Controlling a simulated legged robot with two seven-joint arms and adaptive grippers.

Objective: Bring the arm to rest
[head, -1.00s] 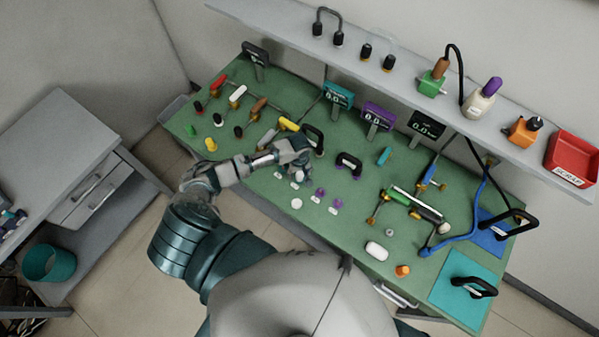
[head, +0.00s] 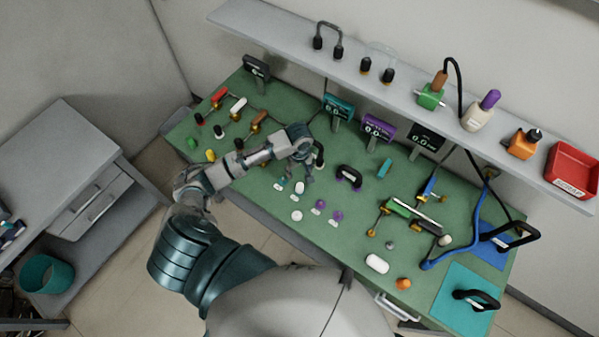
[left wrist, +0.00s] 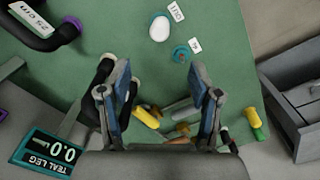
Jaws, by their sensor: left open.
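My left arm reaches in from the left over the green bench top (head: 245,200). My left gripper (head: 297,178) hangs over the middle of it, pointing down, fingers apart. In the left wrist view the two blue-padded fingers of this gripper (left wrist: 161,78) are spread with nothing between them. A white piece (head: 299,187) and a small teal piece (head: 283,181) lie just below the fingertips in the head view. The white piece (left wrist: 160,28) and the teal piece (left wrist: 181,53) are also in the wrist view, beyond the fingertips. My right gripper is not in view.
A black handle with purple ends (head: 349,177) stands right of my left gripper; a teal display (head: 338,107) and purple display (head: 377,127) stand behind. Purple pieces (head: 320,204) lie in front. A shelf (head: 400,85) runs above. A drawer cabinet (head: 70,170) stands left.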

